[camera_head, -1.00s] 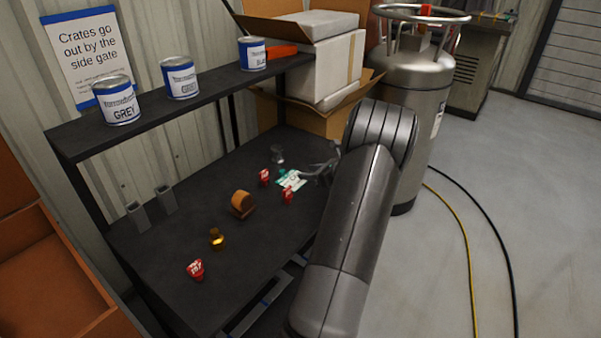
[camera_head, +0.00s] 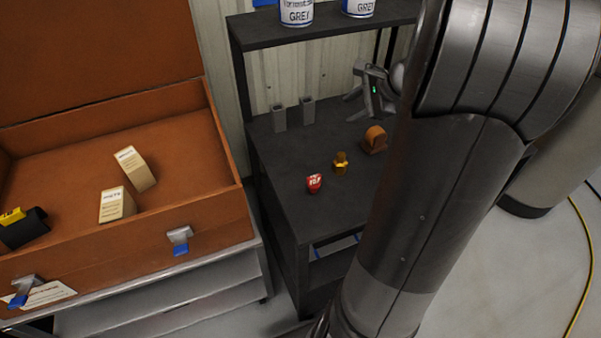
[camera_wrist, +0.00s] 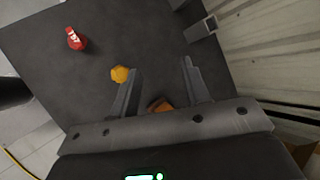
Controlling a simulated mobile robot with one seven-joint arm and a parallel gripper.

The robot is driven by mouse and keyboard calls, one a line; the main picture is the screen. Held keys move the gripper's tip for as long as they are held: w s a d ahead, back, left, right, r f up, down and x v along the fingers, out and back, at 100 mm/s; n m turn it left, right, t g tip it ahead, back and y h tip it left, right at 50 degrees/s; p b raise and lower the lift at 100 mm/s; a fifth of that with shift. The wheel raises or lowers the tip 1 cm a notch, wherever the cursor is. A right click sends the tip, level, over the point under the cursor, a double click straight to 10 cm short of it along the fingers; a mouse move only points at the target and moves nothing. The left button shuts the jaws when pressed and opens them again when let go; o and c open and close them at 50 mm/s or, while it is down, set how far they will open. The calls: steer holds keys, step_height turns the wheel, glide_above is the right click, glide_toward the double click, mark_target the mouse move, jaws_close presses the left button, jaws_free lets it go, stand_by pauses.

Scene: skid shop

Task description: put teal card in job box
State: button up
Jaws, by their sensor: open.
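The job box (camera_head: 225,208) is the open orange-brown case at the left of the head view, its lid raised at the back. The teal card is not visible in either current view; the far part of the bench is hidden behind my arm in the head view. My gripper (camera_head: 362,106) is above the dark bench (camera_head: 275,165), right of the box. In the wrist view my gripper (camera_wrist: 161,67) has its fingers spread, with no card between them.
Two cream blocks (camera_head: 117,205) and a black-and-yellow item (camera_head: 22,228) lie in the box. A red tag (camera_head: 314,184), a brass piece (camera_head: 341,163), a brown rounded block (camera_head: 374,140) and two grey upright holders (camera_head: 307,111) stand on the bench. A shelf with cans (camera_head: 297,12) overhangs it.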

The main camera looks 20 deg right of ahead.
steer(key=s+a+r+n+g+h, duration=0.1)
steer(key=s+a+r+n, duration=0.2)
steer(key=a, duration=0.4)
steer(key=s+a+r+n+g+h, duration=0.1)
steer(key=s+a+n, duration=0.35)
steer(key=a, duration=0.35)
steer(key=s+a+r+n+h, duration=0.2)
steer(key=s+a+n, duration=0.5)
steer(key=s+n, duration=0.4)
steer(key=shift+s+a, duration=0.25)
steer(key=shift+s, duration=0.25)
steer(key=shift+o, duration=1.1)
steer(key=shift+s+n+t+h, duration=0.3)
steer(key=shift+s+n, duration=0.05)
steer(key=shift+n, duration=0.2)
steer(key=o, duration=1)
steer(key=shift+o, duration=0.2)
